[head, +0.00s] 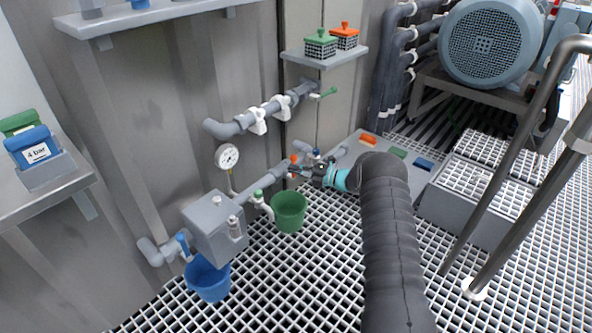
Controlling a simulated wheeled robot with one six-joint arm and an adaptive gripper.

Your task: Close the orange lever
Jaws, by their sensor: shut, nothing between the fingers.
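The orange lever (294,158) is a small handle on the lower grey pipe by the wall, near the middle of the view. My gripper (293,170) is shut and empty, with its fingertips right beside the lever, just below it. I cannot tell whether they touch it. The gripper partly hides the valve under the lever, so the lever's exact angle is hard to read.
A blue lever (183,246), a green lever (329,92) and a gauge (227,156) are on nearby pipes. A grey ledge (403,171) lies right of my gripper.

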